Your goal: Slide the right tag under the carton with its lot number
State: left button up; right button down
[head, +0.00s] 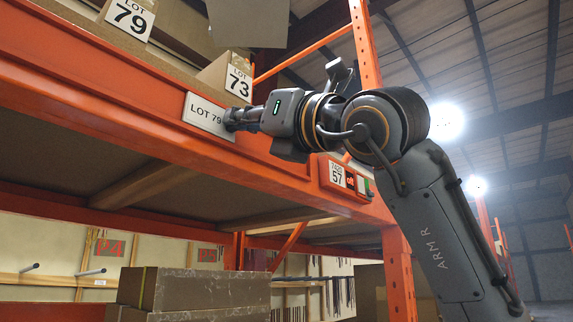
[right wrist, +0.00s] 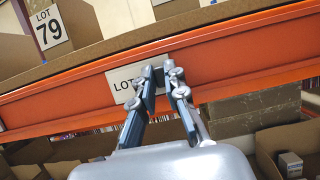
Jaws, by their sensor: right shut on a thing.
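The white tag (head: 203,115) reads LOT 79. It is at the front of the orange beam, below and slightly left of the carton marked LOT 73 (head: 212,73). The carton marked LOT 79 (head: 108,12) stands on the shelf farther left; its label (right wrist: 50,28) also shows in the right wrist view. My right gripper (head: 231,119) is shut on the tag's right end, and its fingers (right wrist: 163,77) cover part of the print. Whether the tag touches the beam is hard to tell. My left gripper is out of view.
The orange beam (head: 100,100) runs along the shelf front. A red box with a 57 label (head: 337,173) is fixed farther right on it, near the upright (head: 398,275). Brown boxes (head: 200,291) stand below. Another brown carton (head: 250,22) is above.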

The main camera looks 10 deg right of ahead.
jog(key=s+a+b, duration=0.1)
jog(key=s+a, duration=0.4)
jog(key=a, duration=0.2)
jog(key=s+a+b, duration=0.1)
jog(key=s+a, duration=0.2)
jog(key=a, duration=0.1)
jog(key=shift+s+r+b, duration=0.1)
jog(key=shift+s+b, duration=0.2)
jog(key=shift+d, duration=0.1)
jog(key=c, duration=1.4)
grip_release()
jog(key=shift+o, duration=0.2)
jog(key=v, duration=1.2)
